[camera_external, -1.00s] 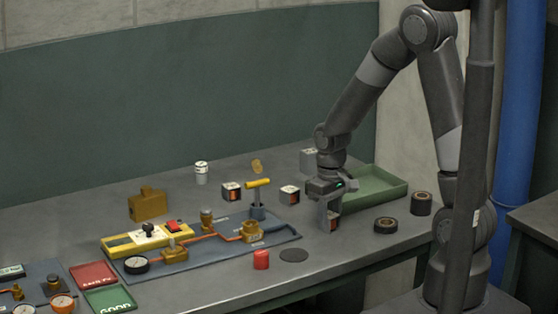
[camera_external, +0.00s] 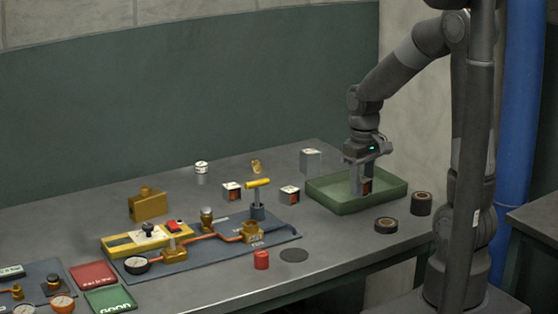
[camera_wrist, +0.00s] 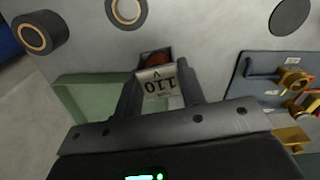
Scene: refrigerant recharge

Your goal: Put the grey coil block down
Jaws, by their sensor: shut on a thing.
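My gripper (camera_external: 359,190) is shut on the grey coil block (camera_external: 367,186), which has a reddish-brown coil face. In the wrist view the block (camera_wrist: 157,80) sits between the two fingers of my gripper (camera_wrist: 160,88), with a "110 V" label facing the camera. In the external view the block is over the green tray (camera_external: 327,197), inside its outline. I cannot tell whether it touches the tray floor. Part of the block is hidden by the fingers. The tray also shows in the wrist view (camera_wrist: 85,95).
Two similar small blocks, a left one (camera_external: 232,191) and a right one (camera_external: 290,195), stand left of the tray. A plain grey block (camera_external: 311,161) is behind it. Black rings (camera_external: 386,225) (camera_external: 421,203) lie to the right. A blue board (camera_external: 215,250) with brass fittings is at left.

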